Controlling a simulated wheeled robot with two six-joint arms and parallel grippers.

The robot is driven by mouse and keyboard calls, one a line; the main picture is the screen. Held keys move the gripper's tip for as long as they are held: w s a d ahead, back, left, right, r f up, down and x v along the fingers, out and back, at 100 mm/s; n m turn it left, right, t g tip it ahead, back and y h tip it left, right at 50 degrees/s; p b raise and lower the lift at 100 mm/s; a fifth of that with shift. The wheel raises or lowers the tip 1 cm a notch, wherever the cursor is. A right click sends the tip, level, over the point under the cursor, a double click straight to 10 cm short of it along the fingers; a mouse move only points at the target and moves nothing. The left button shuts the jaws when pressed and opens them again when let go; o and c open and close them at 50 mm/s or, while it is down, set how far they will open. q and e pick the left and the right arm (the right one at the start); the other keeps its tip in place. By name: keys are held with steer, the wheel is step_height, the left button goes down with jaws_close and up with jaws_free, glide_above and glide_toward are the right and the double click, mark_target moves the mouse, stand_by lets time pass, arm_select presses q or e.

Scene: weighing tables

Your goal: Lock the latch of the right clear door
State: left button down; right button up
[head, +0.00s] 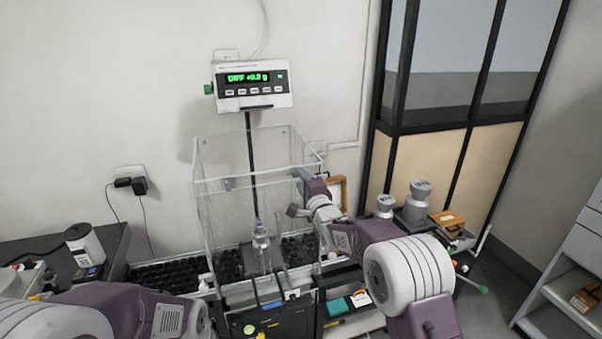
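A clear box-shaped enclosure (222,215) stands against the wall. Its right clear door (304,158) shows as a thin transparent panel. My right gripper (299,176) is at the right side of the enclosure, beside or touching that door. Its fingertips are small and partly hidden by the wrist, so I cannot tell whether it is open or shut. The latch of the right door cannot be made out; it may be behind my gripper. A clear bottle (261,247) stands inside the enclosure. My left arm comes in at the lower left, but its gripper is not visible.
Metal weights (417,201) and an orange-brown box (447,223) stand to the right. A white cylindrical container (84,243) is on the dark left table. Black gridded trays (165,273) lie around the enclosure.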

steer(key=shift+w+a, duration=0.25)
steer(key=shift+w, duration=0.55)
jaws_close()
steer(key=shift+f, duration=0.1)
steer(key=shift+n+b, duration=5.85)
steer(key=shift+n, duration=3.05)
